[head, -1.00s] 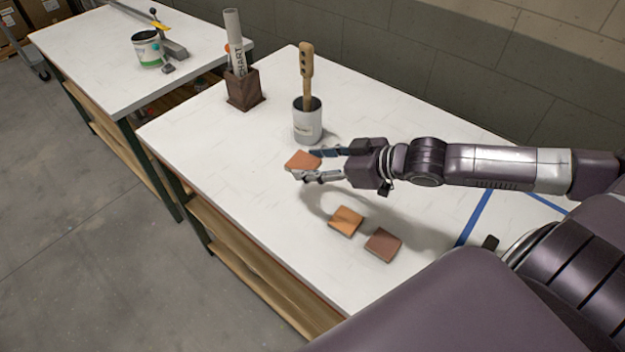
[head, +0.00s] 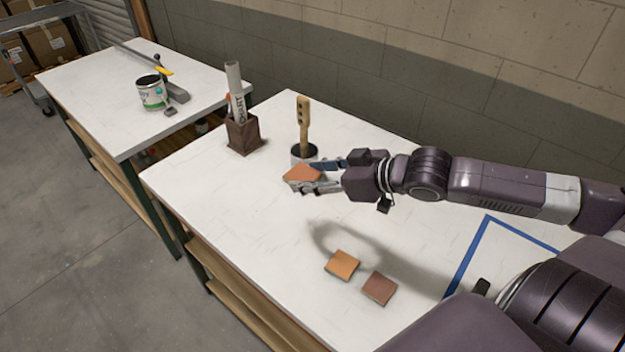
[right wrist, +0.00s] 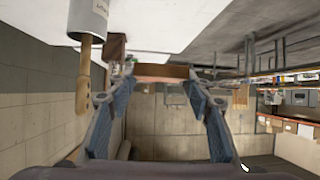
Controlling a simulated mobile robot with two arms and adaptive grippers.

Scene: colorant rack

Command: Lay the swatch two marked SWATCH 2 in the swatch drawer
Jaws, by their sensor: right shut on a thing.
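My right gripper (head: 325,175) is shut on a reddish-orange square swatch (head: 302,174) and holds it above the white table, in front of the grey cup. In the right wrist view the swatch (right wrist: 162,72) shows edge-on as a thin brown strip between the fingertips. No marking on it can be read. An orange-tan swatch (head: 342,265) and a red-brown swatch (head: 379,288) lie flat side by side on the table, below the gripper in the picture. I see no swatch drawer in these views. My left gripper is not in view.
A grey cup (head: 303,153) with a wooden-handled tool (head: 303,123) stands just behind the held swatch. A brown holder (head: 243,136) with a rolled chart (head: 234,90) stands farther left. Blue tape (head: 470,255) marks the table's right. A second table (head: 90,85) bears a paint can (head: 152,93).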

